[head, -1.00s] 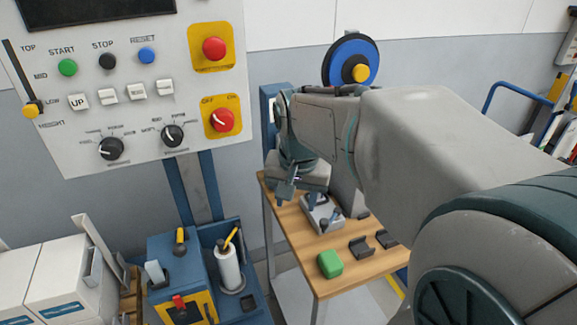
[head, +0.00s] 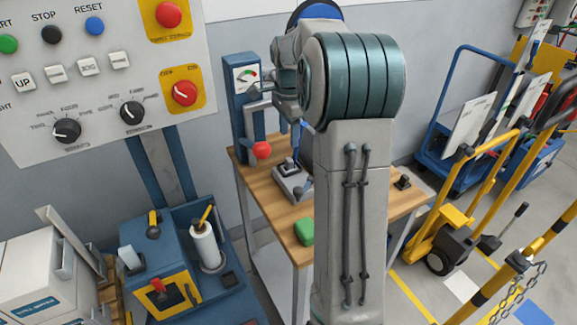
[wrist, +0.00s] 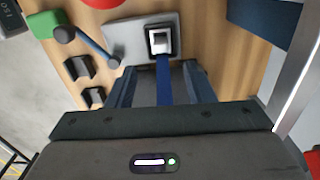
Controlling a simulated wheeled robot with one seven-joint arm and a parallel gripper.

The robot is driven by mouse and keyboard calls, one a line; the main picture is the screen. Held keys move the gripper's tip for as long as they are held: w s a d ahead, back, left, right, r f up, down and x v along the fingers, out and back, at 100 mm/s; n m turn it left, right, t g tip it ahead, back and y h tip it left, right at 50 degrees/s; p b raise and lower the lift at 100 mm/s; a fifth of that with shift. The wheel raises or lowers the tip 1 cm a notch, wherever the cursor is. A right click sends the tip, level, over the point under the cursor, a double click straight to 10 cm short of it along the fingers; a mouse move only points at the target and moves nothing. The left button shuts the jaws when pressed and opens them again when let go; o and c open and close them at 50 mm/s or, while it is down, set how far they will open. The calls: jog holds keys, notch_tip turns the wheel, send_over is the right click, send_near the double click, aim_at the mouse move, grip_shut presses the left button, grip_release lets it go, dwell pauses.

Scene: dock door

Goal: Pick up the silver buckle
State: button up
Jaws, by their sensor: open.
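The silver buckle (wrist: 160,40) shows in the wrist view as a bright square piece in a dark frame, on a grey plate (wrist: 125,38). A blue strap (wrist: 164,82) runs from it towards my gripper (wrist: 160,72). My gripper is open, its two fingers either side of the strap, with the buckle just beyond the fingertips. In the head view the plate (head: 291,187) lies on the wooden bench, with a small dark-framed piece on it that looks like the buckle (head: 288,168). My arm hides most of my gripper there.
The wooden bench (head: 268,204) carries a green block (head: 304,232), a red ball knob (head: 262,150) and a blue gauge post (head: 241,105). Black brackets (wrist: 78,67) lie beside the plate. A control panel (head: 85,90) stands left; a yellow hand truck (head: 455,215) stands right.

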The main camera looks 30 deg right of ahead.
aim_at(289, 159)
notch_tip(289, 159, down, 9)
jog(key=shift+r, duration=0.2)
jog(key=shift+d, duration=0.1)
grip_shut()
